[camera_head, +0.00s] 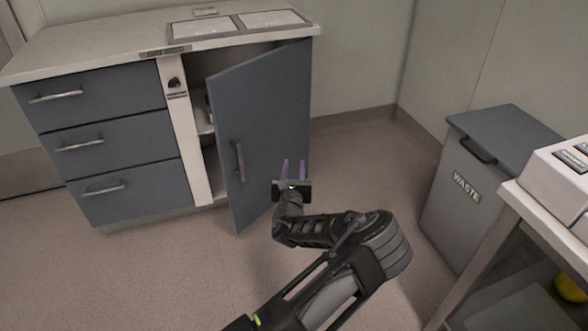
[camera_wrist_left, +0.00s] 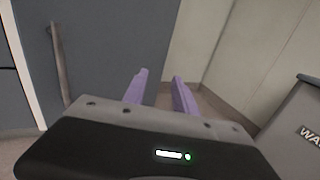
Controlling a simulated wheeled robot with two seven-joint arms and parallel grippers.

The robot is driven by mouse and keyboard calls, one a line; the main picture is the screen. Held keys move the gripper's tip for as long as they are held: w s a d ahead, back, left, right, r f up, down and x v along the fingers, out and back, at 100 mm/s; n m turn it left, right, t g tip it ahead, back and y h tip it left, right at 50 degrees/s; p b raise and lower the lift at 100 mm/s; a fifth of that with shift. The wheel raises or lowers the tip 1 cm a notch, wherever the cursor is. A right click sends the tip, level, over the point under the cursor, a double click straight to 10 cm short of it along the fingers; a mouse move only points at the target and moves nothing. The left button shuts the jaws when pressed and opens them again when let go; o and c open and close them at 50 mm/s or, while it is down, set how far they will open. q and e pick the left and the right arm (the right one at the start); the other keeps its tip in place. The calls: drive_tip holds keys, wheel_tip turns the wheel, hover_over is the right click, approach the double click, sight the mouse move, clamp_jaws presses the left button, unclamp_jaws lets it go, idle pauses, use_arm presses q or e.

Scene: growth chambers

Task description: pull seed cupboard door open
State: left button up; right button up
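The seed cupboard door (camera_head: 268,125) is a blue-grey panel at the right end of the counter unit. It stands partly open, its left edge swung out toward me, with shelves showing in the gap behind it. Its vertical metal handle (camera_head: 239,160) is near the free left edge. The handle also shows at the left of the left wrist view (camera_wrist_left: 60,62). My left gripper (camera_head: 293,168) has two purple fingers, apart with nothing between them. It is right of the handle, by the door's right part, and not on the handle. I cannot tell whether it touches the door. My right gripper is not in view.
Drawers (camera_head: 95,140) fill the unit's left side. A grey waste bin (camera_head: 465,190) stands to the right, with a table (camera_head: 520,215) at the right edge nearer me. Floor (camera_head: 370,160) is clear between cupboard and bin.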

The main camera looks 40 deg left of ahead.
use_arm(q)
clamp_jaws()
idle(1.3)
drive_tip(key=c, duration=0.6)
unclamp_jaws()
drive_tip(key=o, duration=0.6)
drive_tip(key=shift+s+d, duration=0.1)
drive_tip(key=shift+s, duration=0.05)
drive_tip(key=p+v, duration=0.1)
drive_tip(key=v, duration=0.6)
drive_tip(key=shift+s, duration=0.25)
drive_tip(key=shift+d, duration=0.1)
drive_tip(key=shift+c, duration=0.4)
